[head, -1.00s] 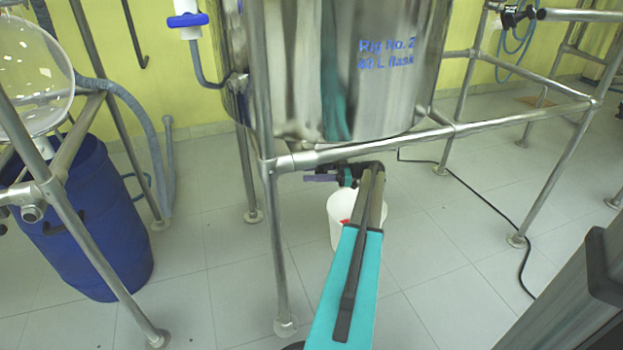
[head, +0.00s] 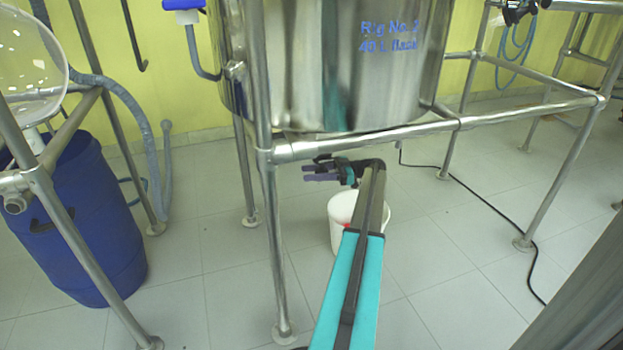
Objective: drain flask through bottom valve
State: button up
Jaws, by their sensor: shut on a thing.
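The steel vessel (head: 340,75) marked "Rig No. 2 40 L flask" fills the upper middle of the head view. My gripper (head: 318,172) is under the vessel, just below the front rail of its frame. Its jaws point left and are shut on a small part, apparently the bottom valve's handle. The valve itself cannot be made out clearly behind the rail and my wrist. A white bucket (head: 342,212) stands on the floor beneath, partly hidden by my arm. Whether liquid is flowing cannot be seen.
The horizontal steel rail (head: 390,133) crosses just above my gripper, with an upright post (head: 272,220) to its left. A blue drum (head: 85,225) stands at the left. A black cable (head: 505,210) lies on the floor at right. The tiled floor is otherwise largely clear.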

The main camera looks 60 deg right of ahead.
jog(key=shift+s+a+f+y+b, duration=0.2)
jog(key=shift+f+y+b, duration=0.15)
jog(key=shift+b, duration=0.15)
jog(key=shift+r, duration=0.15)
jog(key=o, duration=0.9)
jog(key=shift+c, duration=0.2)
jog(key=shift+r, duration=0.1)
jog(key=shift+w, duration=0.1)
jog(key=shift+r, duration=0.15)
